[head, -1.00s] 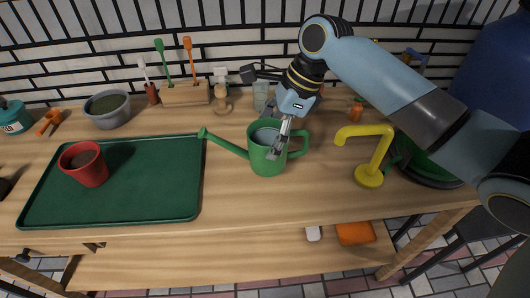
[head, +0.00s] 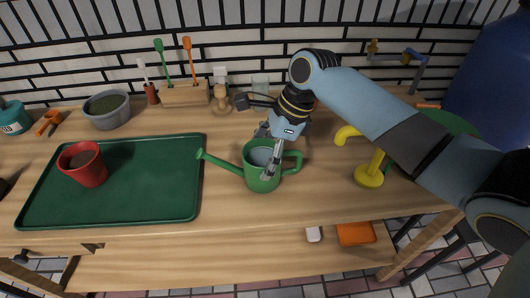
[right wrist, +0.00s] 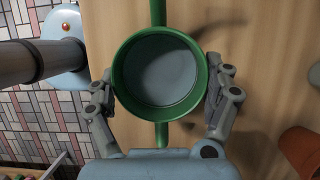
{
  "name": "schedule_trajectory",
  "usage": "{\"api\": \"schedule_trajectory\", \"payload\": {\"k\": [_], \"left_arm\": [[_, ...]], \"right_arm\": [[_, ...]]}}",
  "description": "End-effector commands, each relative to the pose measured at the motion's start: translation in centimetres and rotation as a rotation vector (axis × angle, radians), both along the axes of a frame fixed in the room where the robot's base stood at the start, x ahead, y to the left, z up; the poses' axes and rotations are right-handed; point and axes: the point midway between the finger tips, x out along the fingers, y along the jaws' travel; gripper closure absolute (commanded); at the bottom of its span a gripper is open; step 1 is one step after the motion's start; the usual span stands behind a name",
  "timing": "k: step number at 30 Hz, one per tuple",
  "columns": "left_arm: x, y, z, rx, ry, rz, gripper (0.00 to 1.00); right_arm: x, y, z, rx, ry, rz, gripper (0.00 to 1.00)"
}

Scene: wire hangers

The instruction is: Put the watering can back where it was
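The green watering can (head: 262,180) is upright in the middle of the workbench, right of the tray. Its spout points left and its handle is on the right. My right gripper (head: 270,163) comes down over it from behind. In the right wrist view, the fingers of my right gripper (right wrist: 161,95) are closed against opposite sides of the can (right wrist: 162,70), whose inside is grey-blue. I cannot tell whether its base touches the bench. My left gripper is not in view.
A green tray (head: 140,190) with a red cup (head: 84,166) lies to the left. A yellow spout-shaped stand (head: 369,177) is to the right, partly behind my arm. A wooden tool holder (head: 185,95) and a grey bowl (head: 107,110) stand at the back. The front strip of bench is clear.

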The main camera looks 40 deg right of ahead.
Motion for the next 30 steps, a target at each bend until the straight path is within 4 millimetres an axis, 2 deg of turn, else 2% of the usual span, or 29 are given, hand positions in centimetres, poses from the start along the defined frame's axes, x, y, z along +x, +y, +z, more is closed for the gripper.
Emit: {"api": "schedule_trajectory", "payload": {"k": [1,3,11,14,17,24,30], "left_arm": [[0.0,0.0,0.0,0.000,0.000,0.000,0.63],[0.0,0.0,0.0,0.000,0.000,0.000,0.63],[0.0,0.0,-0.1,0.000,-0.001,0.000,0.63],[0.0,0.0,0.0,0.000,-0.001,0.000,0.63],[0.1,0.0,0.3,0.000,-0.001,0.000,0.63],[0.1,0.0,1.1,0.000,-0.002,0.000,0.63],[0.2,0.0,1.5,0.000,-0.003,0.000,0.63]], "right_arm": [[0.0,0.0,0.0,0.000,0.000,0.000,0.07],[0.0,0.0,0.0,0.000,0.000,0.000,0.00],[0.0,0.0,0.0,0.000,0.000,0.000,0.00],[-0.1,-0.3,0.8,-0.001,-0.002,-0.001,0.00],[-0.4,-0.8,2.3,-0.004,-0.002,0.001,0.00],[-1.5,-2.7,7.4,-0.005,-0.003,0.002,0.00],[-2.2,-3.7,10.3,-0.003,-0.001,0.000,0.00]]}}
